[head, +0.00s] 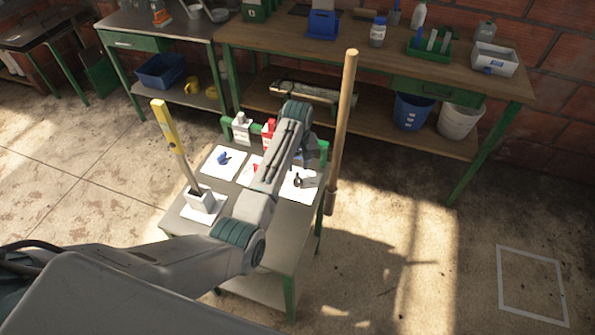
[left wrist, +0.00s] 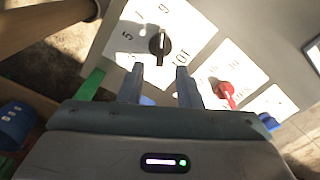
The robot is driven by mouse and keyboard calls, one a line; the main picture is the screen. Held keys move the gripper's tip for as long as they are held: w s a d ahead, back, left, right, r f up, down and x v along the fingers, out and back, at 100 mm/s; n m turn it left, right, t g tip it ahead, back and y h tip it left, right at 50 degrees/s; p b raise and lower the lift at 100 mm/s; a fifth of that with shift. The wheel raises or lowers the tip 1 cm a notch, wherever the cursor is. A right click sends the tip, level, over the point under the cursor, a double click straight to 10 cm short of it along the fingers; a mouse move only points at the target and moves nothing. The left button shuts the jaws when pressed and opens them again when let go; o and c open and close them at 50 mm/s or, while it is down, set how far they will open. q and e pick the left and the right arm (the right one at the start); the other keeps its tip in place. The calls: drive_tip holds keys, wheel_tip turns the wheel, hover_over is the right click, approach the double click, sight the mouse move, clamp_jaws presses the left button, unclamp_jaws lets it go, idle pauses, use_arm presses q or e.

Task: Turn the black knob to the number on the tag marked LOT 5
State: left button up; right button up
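The black knob (head: 299,182) sits on a white dial plate (head: 303,193) on the small grey table. In the left wrist view the black knob (left wrist: 159,45) stands on its numbered plate (left wrist: 195,30). Its bar lies nearly upright in that picture, with a pale mark at the upper end; a 5 and a 9 are readable around it. My left gripper (left wrist: 160,80) is open, its two fingers apart and empty, with the knob just beyond and between the fingertips. In the head view my left arm reaches over the table. No LOT 5 tag is readable. My right gripper is not in view.
A red knob (left wrist: 225,90) and a blue knob (head: 223,158) sit on neighbouring plates. A wooden pole (head: 343,130) rises beside the table. White (head: 241,129) and red (head: 268,130) bottles stand behind.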

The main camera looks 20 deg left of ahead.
sight(298, 175)
use_arm(q)
wheel_tip(298, 175, down, 5)
drive_tip(key=shift+r, duration=0.1)
idle(0.3)
clamp_jaws()
